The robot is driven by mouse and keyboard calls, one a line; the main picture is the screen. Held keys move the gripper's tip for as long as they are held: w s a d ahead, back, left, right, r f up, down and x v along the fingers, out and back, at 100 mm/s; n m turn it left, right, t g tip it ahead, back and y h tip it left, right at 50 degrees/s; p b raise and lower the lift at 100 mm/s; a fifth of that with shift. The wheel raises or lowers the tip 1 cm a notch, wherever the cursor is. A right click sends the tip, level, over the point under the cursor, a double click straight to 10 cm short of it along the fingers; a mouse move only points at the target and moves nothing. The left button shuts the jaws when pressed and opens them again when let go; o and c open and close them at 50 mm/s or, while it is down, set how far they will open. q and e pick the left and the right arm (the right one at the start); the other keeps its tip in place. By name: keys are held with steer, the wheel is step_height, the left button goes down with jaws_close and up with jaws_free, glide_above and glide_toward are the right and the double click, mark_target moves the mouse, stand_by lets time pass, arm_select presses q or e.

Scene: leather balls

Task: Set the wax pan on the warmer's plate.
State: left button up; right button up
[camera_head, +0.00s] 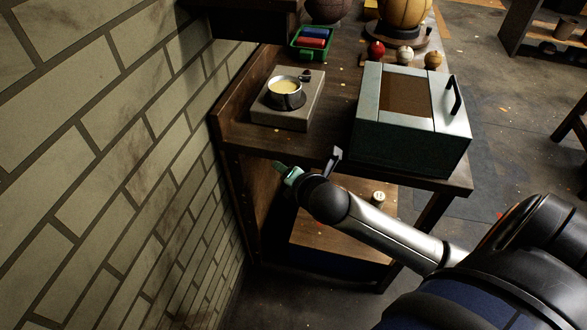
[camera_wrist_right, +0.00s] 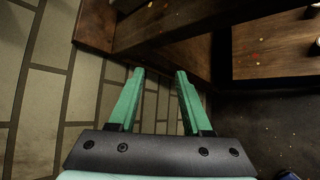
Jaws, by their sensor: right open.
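The wax pan (camera_head: 285,87), a small metal pan with pale yellow wax and a dark handle, sits on the dark round plate (camera_head: 287,102) of the warmer. The pan looks level. The warmer (camera_head: 284,119) is a pale box on the left of the bench top. My right gripper (camera_head: 283,169) is below and in front of the bench's front edge, apart from pan and warmer. Its green fingers (camera_wrist_right: 160,73) are open and empty in the right wrist view. My left gripper is not in view.
A green-grey metal box (camera_head: 410,148) with a black handle stands right of the warmer. Behind are a green tray (camera_head: 309,50) of coloured blocks and several small balls. A brick wall (camera_head: 110,160) runs along the left. A lower shelf (camera_head: 335,238) is under the bench top (camera_head: 310,148).

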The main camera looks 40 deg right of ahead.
steer(key=s+a+f+m+g+y, duration=0.1)
steer(key=s+a+f+m+y, duration=0.1)
steer(key=s+a+f+m, duration=0.3)
steer(key=s+a+f+m+y, duration=0.2)
steer(key=s+a+f+m, duration=0.3)
steer(key=s+f+m, duration=0.7)
steer(key=f+m, duration=0.1)
steer(key=m, duration=0.2)
steer(key=shift+s+a+m+g, duration=0.3)
steer(key=shift+m+g, duration=0.1)
